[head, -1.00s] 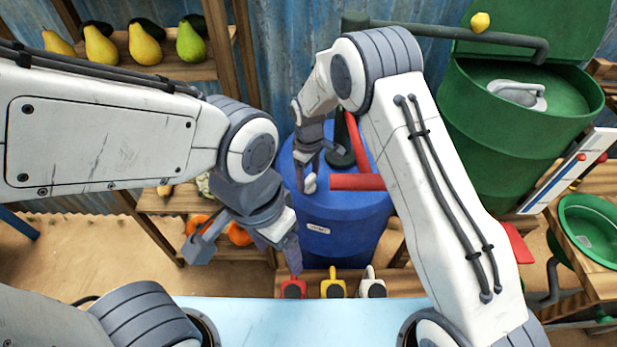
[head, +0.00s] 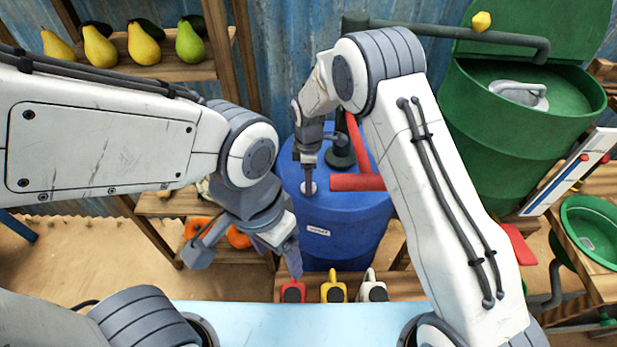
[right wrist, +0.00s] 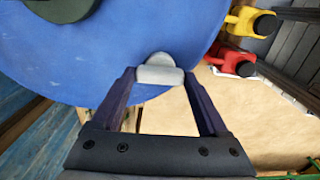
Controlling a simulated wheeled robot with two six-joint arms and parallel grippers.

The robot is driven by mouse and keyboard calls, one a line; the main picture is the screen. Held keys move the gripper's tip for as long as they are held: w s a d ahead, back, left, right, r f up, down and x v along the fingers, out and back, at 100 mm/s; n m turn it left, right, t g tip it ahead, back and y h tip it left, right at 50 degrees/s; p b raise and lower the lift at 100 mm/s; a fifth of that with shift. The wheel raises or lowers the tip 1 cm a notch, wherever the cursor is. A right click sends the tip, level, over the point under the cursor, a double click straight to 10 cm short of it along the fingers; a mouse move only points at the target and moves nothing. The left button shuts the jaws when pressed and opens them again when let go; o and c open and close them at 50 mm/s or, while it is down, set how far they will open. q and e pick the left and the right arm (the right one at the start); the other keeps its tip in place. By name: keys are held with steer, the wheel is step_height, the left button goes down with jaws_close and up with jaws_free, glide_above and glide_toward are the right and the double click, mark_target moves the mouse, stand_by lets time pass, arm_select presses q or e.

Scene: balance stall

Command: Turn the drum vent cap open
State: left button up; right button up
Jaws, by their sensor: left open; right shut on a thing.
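The blue drum (head: 345,225) stands upright beyond the counter. Its small pale grey vent cap (head: 309,188) is on the drum top, near the left edge. My right gripper (head: 308,182) points down at the cap and is shut on it. In the right wrist view the cap (right wrist: 159,74) sits between the two fingertips, with its rounded tab on the far side. My left gripper (head: 245,253) is open and empty, left of the drum and above the counter's far edge.
A red bar handle (head: 357,182) and a dark fitting (head: 340,152) stand on the drum top, close right of my right gripper. Red (head: 293,291), yellow (head: 333,288) and white (head: 372,287) taps line the wooden ledge in front. A green drum (head: 500,135) stands at right.

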steer(key=shift+r, duration=0.1)
stand_by(0.3)
steer(key=o, duration=1.2)
steer(key=shift+o, duration=0.2)
